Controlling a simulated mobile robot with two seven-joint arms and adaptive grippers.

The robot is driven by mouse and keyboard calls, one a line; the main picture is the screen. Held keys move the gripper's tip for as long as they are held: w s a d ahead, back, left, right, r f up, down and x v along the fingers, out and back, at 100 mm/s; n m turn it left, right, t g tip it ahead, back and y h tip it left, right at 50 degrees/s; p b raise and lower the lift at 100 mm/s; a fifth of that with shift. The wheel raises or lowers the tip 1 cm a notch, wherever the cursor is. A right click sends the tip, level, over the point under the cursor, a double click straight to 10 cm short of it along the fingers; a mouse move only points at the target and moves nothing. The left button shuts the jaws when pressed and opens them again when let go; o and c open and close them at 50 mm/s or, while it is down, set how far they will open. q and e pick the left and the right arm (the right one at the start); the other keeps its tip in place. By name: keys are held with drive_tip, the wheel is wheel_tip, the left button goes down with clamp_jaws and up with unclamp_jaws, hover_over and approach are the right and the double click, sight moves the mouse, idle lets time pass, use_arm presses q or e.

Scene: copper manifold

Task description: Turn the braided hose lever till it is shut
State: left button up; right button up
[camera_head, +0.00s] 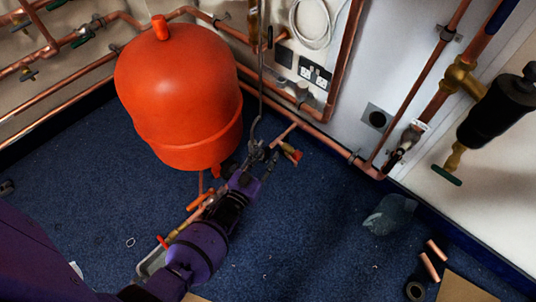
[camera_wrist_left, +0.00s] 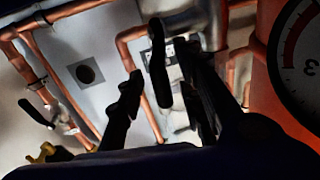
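A thin grey hose (camera_head: 260,85), which looks like the braided hose, hangs along the wall right of the red tank. Its lower end curls down by my left gripper (camera_head: 262,161). In the left wrist view, my left gripper (camera_wrist_left: 163,95) has its two dark fingers spread apart. A dark, elongated lever-like piece (camera_wrist_left: 159,65) shows between them, seemingly farther off, with a gap on each side. I cannot tell whether anything touches it, or surely that it is the hose's lever. My right gripper is in neither view.
The large red tank (camera_head: 178,95) stands close left of my left gripper. Copper pipes (camera_head: 320,115) run along the wall behind.

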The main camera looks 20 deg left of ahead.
use_arm(q)
drive_tip(key=shift+w, duration=0.45)
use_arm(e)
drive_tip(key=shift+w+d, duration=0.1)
use_arm(q)
drive_tip(key=shift+c, duration=0.5)
clamp_jaws()
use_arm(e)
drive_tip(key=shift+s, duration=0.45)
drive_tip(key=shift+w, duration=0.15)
